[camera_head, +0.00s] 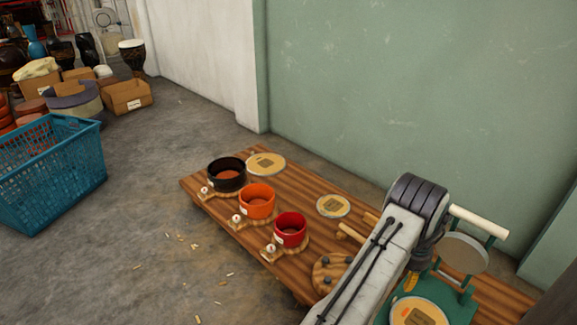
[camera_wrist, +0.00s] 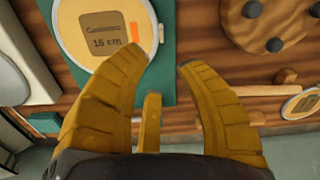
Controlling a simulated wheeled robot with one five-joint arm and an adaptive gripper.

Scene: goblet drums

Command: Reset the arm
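The low wooden table (camera_head: 320,185) holds a black pot (camera_head: 227,187), an orange pot (camera_head: 257,212) and a red pot (camera_head: 290,241). Round discs (camera_head: 333,205) lie behind them. A green wall (camera_head: 410,80) stands behind. A blue basket (camera_head: 50,170) is on the floor at left.

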